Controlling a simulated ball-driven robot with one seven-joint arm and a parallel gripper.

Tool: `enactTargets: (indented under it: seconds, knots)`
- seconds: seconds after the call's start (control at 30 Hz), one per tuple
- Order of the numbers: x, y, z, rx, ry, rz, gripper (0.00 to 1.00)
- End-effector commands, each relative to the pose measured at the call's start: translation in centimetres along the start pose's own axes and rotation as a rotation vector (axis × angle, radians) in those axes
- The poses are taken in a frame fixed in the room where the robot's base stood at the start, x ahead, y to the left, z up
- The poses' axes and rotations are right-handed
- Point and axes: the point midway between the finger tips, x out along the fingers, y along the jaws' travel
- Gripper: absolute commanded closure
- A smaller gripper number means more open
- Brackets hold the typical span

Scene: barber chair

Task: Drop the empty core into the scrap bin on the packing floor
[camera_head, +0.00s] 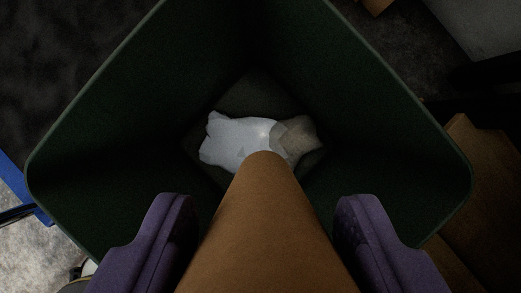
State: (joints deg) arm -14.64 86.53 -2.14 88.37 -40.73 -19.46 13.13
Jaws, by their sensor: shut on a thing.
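My gripper (267,235) shows at the bottom of the head camera view, with a purple finger on each side. It is shut on the brown core (266,222), a plain cardboard-coloured tube that points away from me. The dark green scrap bin (110,120) lies directly below, seen from above through its open top. The far end of the core is over the bin's opening and overlaps the scraps in the picture; how deep it reaches I cannot tell. The core's near end is cut off by the frame.
A crumpled white scrap (232,138) and a brownish scrap (297,136) lie on the bin's floor. Brown cardboard (478,185) is beside the bin at right. A blue bar (22,187) is at left. A pale grey surface (478,22) is at upper right.

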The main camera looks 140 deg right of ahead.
Motion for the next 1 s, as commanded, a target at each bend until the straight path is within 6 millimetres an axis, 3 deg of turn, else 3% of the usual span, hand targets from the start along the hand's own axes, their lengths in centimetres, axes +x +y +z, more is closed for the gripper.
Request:
enactTargets:
  seconds: [0.1, 0.37, 0.4, 0.5, 0.8, 1.0]
  knots:
    - [1.2, 0.0, 0.5, -0.002, 0.0, 0.0, 0.92]
    - [1.2, 0.0, 0.5, -0.001, 0.001, 0.001, 0.92]
    - [1.2, 0.0, 0.5, -0.001, 0.001, 0.001, 0.4]
    - [1.2, 0.0, 0.5, 0.0, 0.0, 0.001, 0.17]
    - [1.0, 0.1, 0.5, 0.0, 0.0, 0.001, 0.17]
    - [-2.3, 0.1, 0.3, 0.001, -0.001, 0.001, 0.17]
